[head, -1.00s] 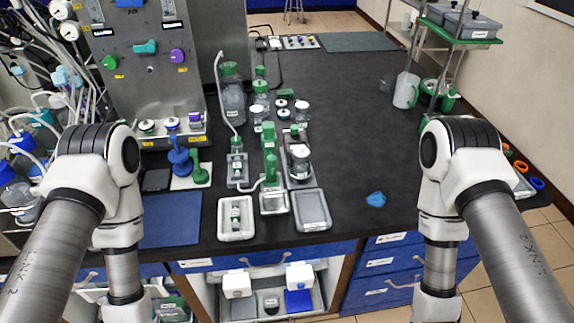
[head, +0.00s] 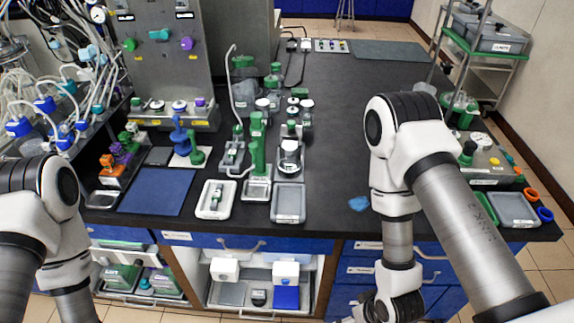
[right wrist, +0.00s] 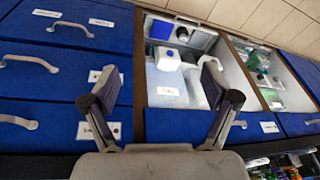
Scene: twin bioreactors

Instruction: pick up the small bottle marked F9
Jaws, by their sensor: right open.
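No label reading F9 can be made out in any view. A small bottle with a green part (head: 217,196) lies in a white tray (head: 204,212) near the front edge of the bench. Several small lidded bottles (head: 293,112) stand farther back in the middle of the bench; their marks are too small to read. My right gripper (right wrist: 160,72) is open and empty in the right wrist view, facing the blue drawer fronts below the bench top. My left gripper is outside the views.
A grey tray (head: 288,217) and a blue mat (head: 140,205) lie along the front edge. An open cabinet (head: 212,293) is below.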

